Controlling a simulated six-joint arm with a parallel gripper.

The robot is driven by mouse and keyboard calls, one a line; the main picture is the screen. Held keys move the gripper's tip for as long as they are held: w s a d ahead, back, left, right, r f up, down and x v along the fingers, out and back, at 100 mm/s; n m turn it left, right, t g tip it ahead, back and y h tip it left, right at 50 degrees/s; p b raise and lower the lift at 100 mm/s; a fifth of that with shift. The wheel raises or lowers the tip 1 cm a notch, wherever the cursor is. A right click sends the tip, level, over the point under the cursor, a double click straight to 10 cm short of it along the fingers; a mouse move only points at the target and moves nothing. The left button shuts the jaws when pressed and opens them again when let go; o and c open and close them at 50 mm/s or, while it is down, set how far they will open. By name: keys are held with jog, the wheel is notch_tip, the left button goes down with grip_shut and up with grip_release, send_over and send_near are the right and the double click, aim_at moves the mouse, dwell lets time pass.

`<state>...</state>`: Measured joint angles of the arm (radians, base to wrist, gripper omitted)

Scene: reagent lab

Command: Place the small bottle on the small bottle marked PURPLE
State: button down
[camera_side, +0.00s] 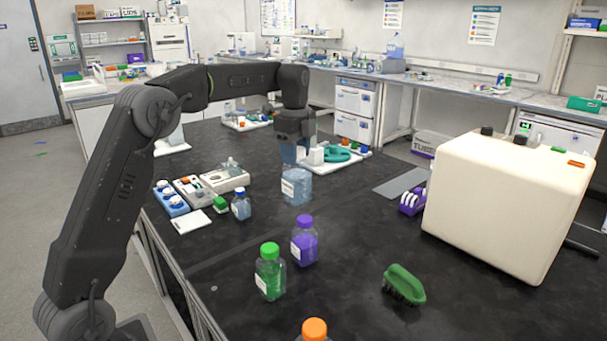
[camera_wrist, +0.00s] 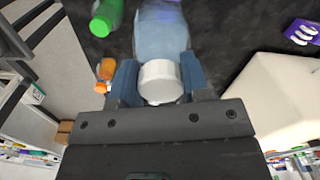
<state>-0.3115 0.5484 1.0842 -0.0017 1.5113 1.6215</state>
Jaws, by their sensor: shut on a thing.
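My gripper (camera_side: 296,155) points down over the black bench and is shut on the white cap (camera_wrist: 160,80) of a clear bluish bottle (camera_side: 297,186). The bottle's body (camera_wrist: 162,36) hangs below the fingers in the wrist view. I cannot tell whether its base touches the bench. A purple-capped bottle with purple contents (camera_side: 304,246) stands upright nearer the side camera, apart from the held bottle. In the wrist view only a bit of purple shows at the top edge, beyond the held bottle.
A green bottle (camera_side: 270,272) stands beside the purple one, and an orange-capped bottle (camera_side: 314,330) is at the front edge. A small blue-capped bottle (camera_side: 241,205) stands left of the held bottle. A green brush (camera_side: 404,285) and a large cream box (camera_side: 508,205) are at right.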

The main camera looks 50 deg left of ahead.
aim_at(304, 172)
jog(key=shift+w+d+f, duration=0.5)
jog(key=shift+w+d, duration=0.1)
jog(key=shift+d, duration=0.05)
jog(key=shift+f, duration=2.2)
jog(key=c, duration=0.6)
grip_release()
